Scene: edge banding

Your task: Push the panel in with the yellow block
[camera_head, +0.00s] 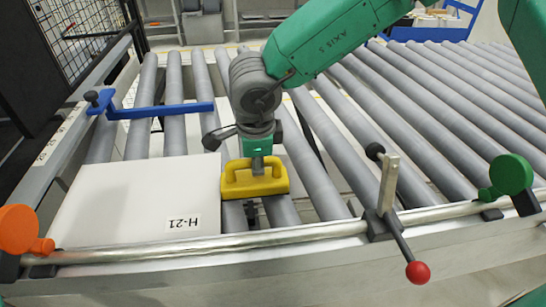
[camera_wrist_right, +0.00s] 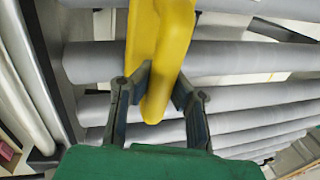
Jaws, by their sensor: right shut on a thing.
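The white panel (camera_head: 125,205), labelled H-21, lies flat on the grey rollers at the front left, against the front rail. The yellow block (camera_head: 254,187), with a handle on top, sits at the panel's right edge. They look close together; I cannot tell whether they touch. My right gripper (camera_head: 258,163) points down and is shut on the block's handle. In the right wrist view, the two fingers of the gripper (camera_wrist_right: 162,85) stand on either side of the yellow handle (camera_wrist_right: 160,45). My left gripper is not in view.
A blue bar (camera_head: 160,110) crosses the rollers behind the panel. A metal rail (camera_head: 300,236) runs along the front, with an orange disc (camera_head: 18,230), a red-knobbed lever (camera_head: 418,272) and a green disc (camera_head: 511,174). Rollers right of the block are clear.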

